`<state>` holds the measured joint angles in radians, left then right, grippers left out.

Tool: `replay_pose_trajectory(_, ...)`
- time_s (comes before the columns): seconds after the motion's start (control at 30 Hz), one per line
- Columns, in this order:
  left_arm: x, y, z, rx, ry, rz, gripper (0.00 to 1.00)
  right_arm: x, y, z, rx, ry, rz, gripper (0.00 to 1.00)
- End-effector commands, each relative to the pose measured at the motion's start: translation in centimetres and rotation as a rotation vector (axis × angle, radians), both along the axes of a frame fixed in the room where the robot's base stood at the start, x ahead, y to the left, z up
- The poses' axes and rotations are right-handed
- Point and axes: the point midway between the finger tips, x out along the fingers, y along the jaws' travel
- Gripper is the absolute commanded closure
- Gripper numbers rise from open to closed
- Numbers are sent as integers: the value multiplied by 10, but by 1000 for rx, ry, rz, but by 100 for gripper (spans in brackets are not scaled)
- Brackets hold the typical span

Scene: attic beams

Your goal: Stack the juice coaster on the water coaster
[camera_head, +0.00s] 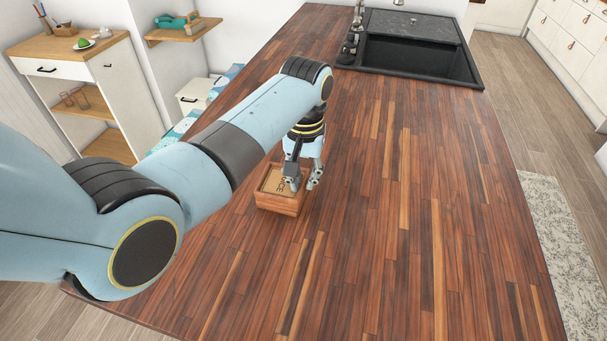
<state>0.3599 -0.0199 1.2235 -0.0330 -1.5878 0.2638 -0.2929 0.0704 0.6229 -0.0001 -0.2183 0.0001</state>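A square wooden block with a raised rim and dark lettering on its top stands on the wooden counter, left of the middle. The lettering is partly hidden by my gripper but looks like the end of "JUICE", so I take it as the juice coaster (272,180). The block is thick, and I cannot tell whether it is one piece or two stacked. My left gripper (304,184) points down at its right edge, fingers apart, one over the top and one just beyond the right side. I cannot make out a separate water coaster. My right gripper is not in view.
The long wooden counter (400,220) is clear to the right and in front. A black sink (420,58) with a tap lies at the far end. A wooden-topped cabinet (70,45) and a wall shelf (183,30) are off to the left.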

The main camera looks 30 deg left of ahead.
Motion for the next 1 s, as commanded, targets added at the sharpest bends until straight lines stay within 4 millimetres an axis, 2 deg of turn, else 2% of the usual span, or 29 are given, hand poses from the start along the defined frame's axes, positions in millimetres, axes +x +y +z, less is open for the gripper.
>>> replay_pose_trajectory(0.03, 0, 0, 0, 0, -1, 0, 76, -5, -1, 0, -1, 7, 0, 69)
replay_pose_trajectory(0.1, 0, 0, 0, 0, 0, 0, 69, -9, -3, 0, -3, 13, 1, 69)
replay_pose_trajectory(0.37, 0, 0, 1, 1, 0, 0, 69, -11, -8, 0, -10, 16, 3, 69)
replay_pose_trajectory(0.5, 1, 0, 9, 1, -2, 0, 69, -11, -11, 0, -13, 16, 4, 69)
replay_pose_trajectory(0.57, 1, 0, 18, 0, -3, 0, 69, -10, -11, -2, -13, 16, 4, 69)
replay_pose_trajectory(0.8, 2, -1, 72, 0, -5, 0, 69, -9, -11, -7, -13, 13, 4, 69)
replay_pose_trajectory(1.0, 2, -2, 109, 0, -3, 0, 69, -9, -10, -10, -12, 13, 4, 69)
